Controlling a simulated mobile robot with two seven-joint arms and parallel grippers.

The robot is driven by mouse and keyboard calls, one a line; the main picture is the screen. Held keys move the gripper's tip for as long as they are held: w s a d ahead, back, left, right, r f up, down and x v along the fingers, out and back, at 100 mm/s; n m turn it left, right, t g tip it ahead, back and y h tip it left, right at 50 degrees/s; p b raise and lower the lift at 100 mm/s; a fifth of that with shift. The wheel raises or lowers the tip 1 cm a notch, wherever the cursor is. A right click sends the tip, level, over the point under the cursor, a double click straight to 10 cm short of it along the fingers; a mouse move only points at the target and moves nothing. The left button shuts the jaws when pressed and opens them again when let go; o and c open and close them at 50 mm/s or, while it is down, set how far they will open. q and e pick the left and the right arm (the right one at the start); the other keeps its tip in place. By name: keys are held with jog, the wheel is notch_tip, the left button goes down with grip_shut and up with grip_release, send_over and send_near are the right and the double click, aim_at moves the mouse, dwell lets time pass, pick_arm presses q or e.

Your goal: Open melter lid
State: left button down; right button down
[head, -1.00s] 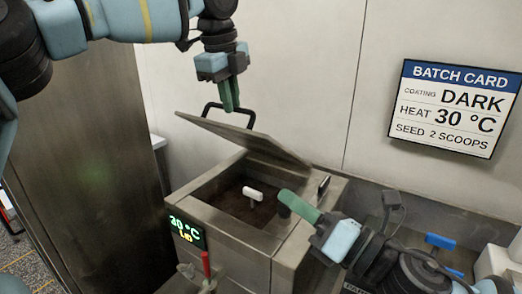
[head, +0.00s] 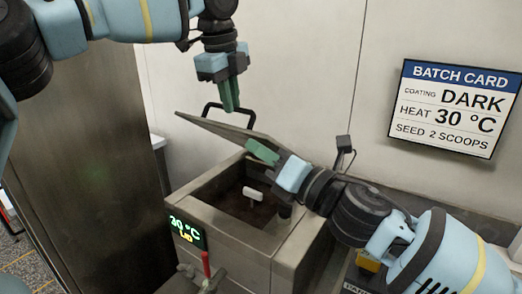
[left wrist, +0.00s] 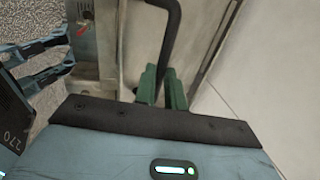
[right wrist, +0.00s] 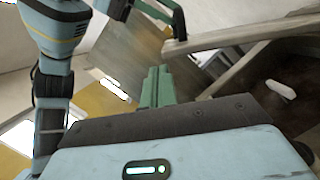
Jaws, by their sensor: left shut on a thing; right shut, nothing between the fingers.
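The melter (head: 235,240) stands in the middle of the head view, its lid (head: 215,132) tilted partway up over the open tank. My left gripper (head: 231,104) is shut on the lid's black handle (head: 209,108); the handle also runs between its green fingers in the left wrist view (left wrist: 170,40). My right gripper (head: 262,152) is shut and empty, over the tank opening, close to the lid's raised underside. I cannot tell whether it touches the lid. In the right wrist view its fingers (right wrist: 157,88) are together.
A white piece (head: 253,193) shows inside the dark tank. The front display (head: 188,233) reads 30 °C and LID. A red-handled valve (head: 206,264) is on the front. A batch card (head: 455,108) hangs on the wall behind. A tall metal cabinet (head: 85,170) stands left.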

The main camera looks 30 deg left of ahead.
pick_arm(q)
jog(key=shift+w+f, duration=0.2)
jog(key=shift+f, duration=0.35)
pick_arm(e)
jog(key=shift+f, duration=0.15)
pick_arm(q)
jog(key=shift+w+d, duration=0.1)
jog(key=shift+d, duration=0.05)
pick_arm(e)
jog(key=shift+w+d+r+m, duration=0.2)
jog(key=shift+w+r+m, duration=0.3)
jog(key=shift+w+r, duration=0.4)
pick_arm(q)
jog(key=c, duration=1.7)
grip_release()
jog(key=shift+f, duration=0.1)
pick_arm(e)
jog(key=shift+w, duration=0.15)
pick_arm(q)
jog(key=shift+o, duration=1.1)
jog(key=shift+w, duration=0.3)
pick_arm(e)
jog(key=shift+w+f+t, duration=0.1)
jog(key=shift+w+t, duration=0.15)
jog(key=shift+t, duration=0.05)
pick_arm(q)
jog(key=shift+s+r, duration=0.2)
jog(key=shift+r, duration=0.1)
pick_arm(e)
jog(key=shift+s, duration=0.15)
